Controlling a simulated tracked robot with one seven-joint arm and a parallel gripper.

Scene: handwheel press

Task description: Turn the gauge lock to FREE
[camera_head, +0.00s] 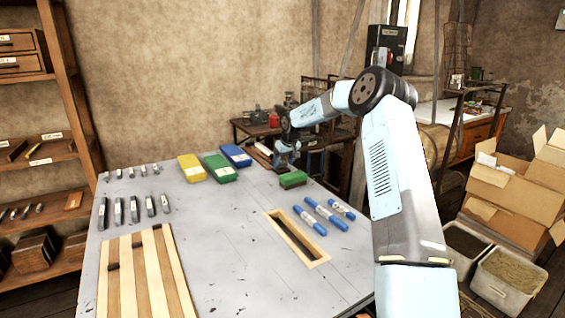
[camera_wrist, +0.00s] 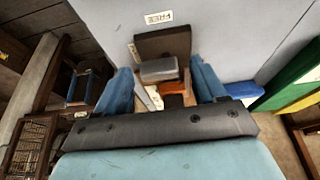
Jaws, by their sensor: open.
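In the wrist view a small grey block (camera_wrist: 159,70) sits in front of a dark brown piece (camera_wrist: 163,42), with an orange part (camera_wrist: 174,88) below it; this looks like the gauge lock. A white FREE label (camera_wrist: 158,18) is on the grey surface just beyond it. My gripper (camera_wrist: 161,75) is open, with one blue finger on each side of the grey block. I cannot tell whether the fingers touch it. In the head view my gripper (camera_head: 287,153) is at the table's far edge, and the lock cannot be made out there.
Yellow (camera_head: 192,168), green (camera_head: 220,168) and blue (camera_head: 236,156) boxes stand left of my gripper on the grey table (camera_head: 225,240). The table's middle is clear.

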